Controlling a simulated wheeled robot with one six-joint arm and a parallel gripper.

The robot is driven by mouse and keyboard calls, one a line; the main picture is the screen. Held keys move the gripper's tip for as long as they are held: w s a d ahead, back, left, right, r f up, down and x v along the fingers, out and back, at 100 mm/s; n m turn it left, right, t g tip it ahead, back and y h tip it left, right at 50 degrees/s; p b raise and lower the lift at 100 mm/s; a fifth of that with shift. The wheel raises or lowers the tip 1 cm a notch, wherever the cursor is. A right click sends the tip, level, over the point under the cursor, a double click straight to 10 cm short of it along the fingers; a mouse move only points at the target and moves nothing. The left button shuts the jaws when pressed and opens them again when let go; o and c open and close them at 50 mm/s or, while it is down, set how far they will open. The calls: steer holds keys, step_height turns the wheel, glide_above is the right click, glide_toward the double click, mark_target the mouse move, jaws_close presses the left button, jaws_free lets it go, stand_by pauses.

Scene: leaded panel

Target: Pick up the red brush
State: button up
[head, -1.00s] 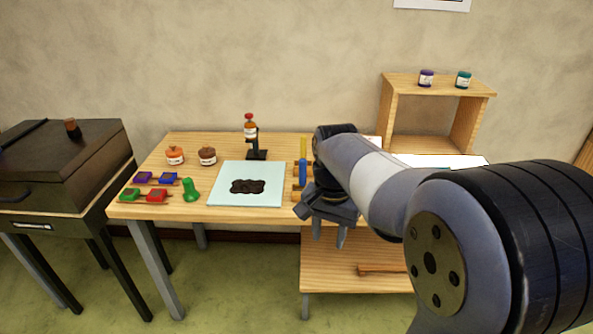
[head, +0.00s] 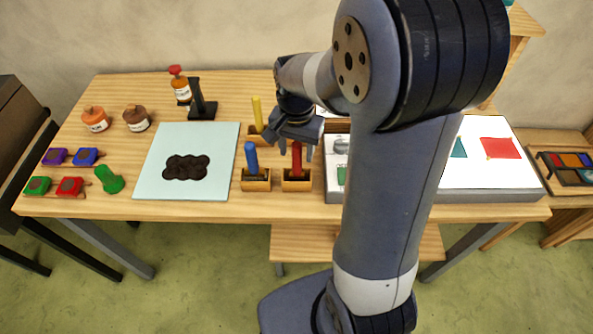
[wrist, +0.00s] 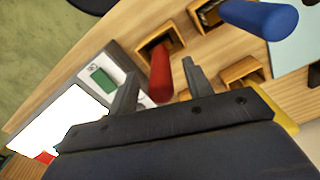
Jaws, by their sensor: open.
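The red brush (head: 297,160) stands upright in a small wooden holder (head: 297,185) near the front edge of the table; only its handle shows above the holder. My gripper (head: 296,150) is open, just above the red handle. In the wrist view the red brush (wrist: 160,76) lies between the two spread fingers of my gripper (wrist: 160,88), and I cannot tell whether either finger touches it.
A blue-handled brush (head: 251,157) stands in its own holder close to the left. A yellow-handled one (head: 257,113) stands behind. A light blue board (head: 215,150) with a dark blob lies left; a white panel (head: 470,175) lies right.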

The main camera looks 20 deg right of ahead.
steer(key=shift+w+d+f, duration=0.15)
steer(key=shift+w+f, duration=0.05)
steer(key=shift+f, duration=0.55)
steer(key=shift+s, duration=0.1)
steer(key=shift+c, duration=0.3)
jaws_close()
